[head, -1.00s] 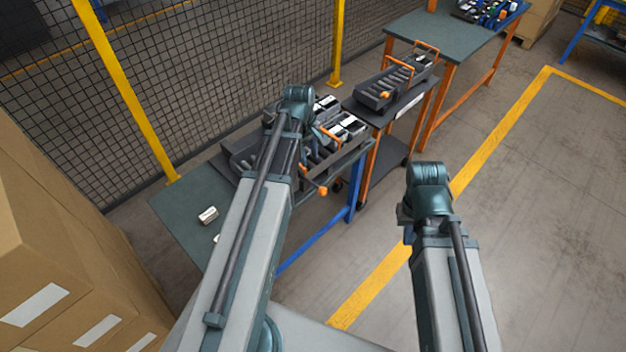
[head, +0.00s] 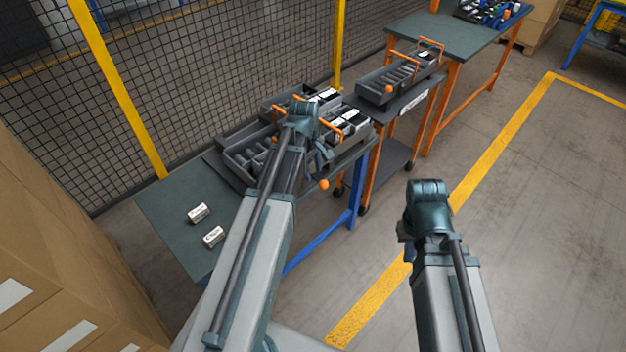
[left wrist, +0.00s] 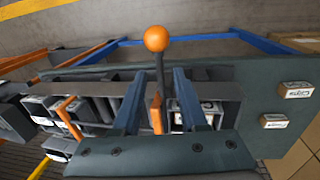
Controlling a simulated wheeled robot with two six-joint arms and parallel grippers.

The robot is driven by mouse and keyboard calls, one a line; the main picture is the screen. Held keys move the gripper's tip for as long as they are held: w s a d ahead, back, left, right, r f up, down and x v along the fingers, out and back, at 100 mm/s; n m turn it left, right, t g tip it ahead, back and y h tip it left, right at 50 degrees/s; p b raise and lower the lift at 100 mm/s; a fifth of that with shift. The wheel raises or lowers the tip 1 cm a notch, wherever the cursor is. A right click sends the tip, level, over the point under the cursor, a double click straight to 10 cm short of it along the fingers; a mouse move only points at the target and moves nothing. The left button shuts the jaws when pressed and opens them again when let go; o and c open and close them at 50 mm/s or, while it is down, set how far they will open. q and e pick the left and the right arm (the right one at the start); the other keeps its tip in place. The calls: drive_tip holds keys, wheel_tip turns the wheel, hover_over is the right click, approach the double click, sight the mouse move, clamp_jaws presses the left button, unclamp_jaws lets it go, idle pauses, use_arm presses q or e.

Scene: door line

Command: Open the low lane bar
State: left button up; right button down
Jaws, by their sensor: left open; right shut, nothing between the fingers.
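An orange ball knob (head: 323,184) on a dark stem sticks out at the front edge of the near rack. In the left wrist view the knob (left wrist: 157,38) lies just beyond my fingertips, with its stem between the two fingers. A long grey bar (left wrist: 88,89) runs along the rack's front edge; I take it to be the low lane bar. My left gripper (left wrist: 158,76) is open around the stem; contact cannot be told. In the head view my left gripper (head: 322,158) is partly hidden by its wrist. My right gripper (head: 405,236) is shut and empty, mostly hidden behind its wrist, over open floor.
The near rack (head: 245,178) holds boxes on a green table (head: 165,215) with two small labelled blocks (head: 198,213). Another rack (head: 372,97) stands on a cart behind. A mesh fence (head: 220,70) is at the back, cardboard boxes (head: 60,250) at left. Floor at right is clear.

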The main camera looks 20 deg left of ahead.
use_arm(q)
drive_tip(key=shift+w+f, duration=0.1)
drive_tip(key=shift+f, duration=0.55)
clamp_jaws()
idle(1.0)
